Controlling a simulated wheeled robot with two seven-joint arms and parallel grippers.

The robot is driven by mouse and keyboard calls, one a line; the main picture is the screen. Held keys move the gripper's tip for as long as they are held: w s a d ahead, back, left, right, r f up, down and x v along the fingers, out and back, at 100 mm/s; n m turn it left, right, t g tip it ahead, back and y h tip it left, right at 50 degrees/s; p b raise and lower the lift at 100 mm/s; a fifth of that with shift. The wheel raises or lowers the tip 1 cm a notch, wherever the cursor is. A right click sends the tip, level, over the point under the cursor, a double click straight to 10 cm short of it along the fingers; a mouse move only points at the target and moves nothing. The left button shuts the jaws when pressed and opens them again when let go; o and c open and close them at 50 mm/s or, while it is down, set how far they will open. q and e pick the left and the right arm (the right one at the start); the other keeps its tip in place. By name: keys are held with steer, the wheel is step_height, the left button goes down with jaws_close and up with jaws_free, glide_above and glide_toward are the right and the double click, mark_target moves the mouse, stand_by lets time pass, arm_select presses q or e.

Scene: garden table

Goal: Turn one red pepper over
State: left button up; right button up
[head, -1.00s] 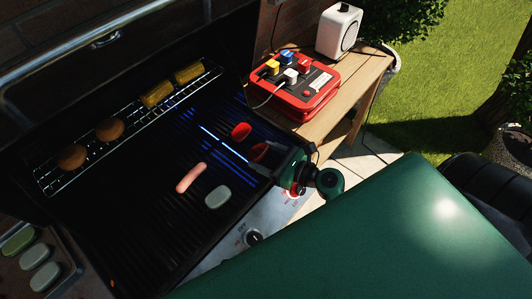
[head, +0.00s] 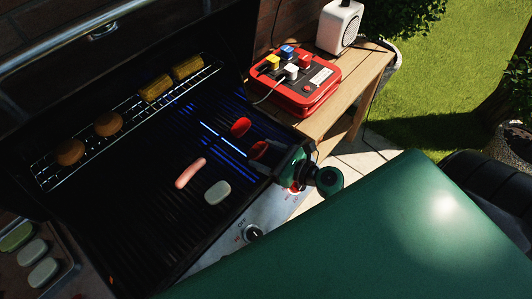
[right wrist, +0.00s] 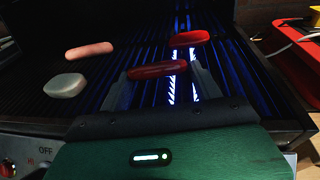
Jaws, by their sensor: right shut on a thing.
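Two red peppers are at the right end of the dark grill grate (head: 140,215). The farther red pepper (head: 241,127) lies free on the bars, and it also shows in the right wrist view (right wrist: 190,38). The nearer red pepper (head: 258,150) is at the tips of my right gripper (head: 263,158). In the right wrist view this pepper (right wrist: 157,70) lies crosswise between the two fingers, and the gripper (right wrist: 160,82) is shut on it. I cannot tell whether it is clear of the bars. My left gripper is not in view.
A sausage (head: 190,172) and a pale oval piece (head: 217,192) lie left of my right gripper. A raised rack (head: 130,115) holds buns and corn behind. A red case (head: 312,98) stands on the wooden side table (head: 352,88). Control knobs (head: 252,232) line the grill front.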

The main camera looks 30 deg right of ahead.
steer(key=o, duration=1)
steer(key=shift+o, duration=0.2)
steer(key=shift+f, duration=0.1)
steer(key=b+v, duration=0.3)
steer(key=v, duration=0.9)
steer(key=shift+s+d+f, duration=0.15)
steer(key=shift+v, duration=0.75)
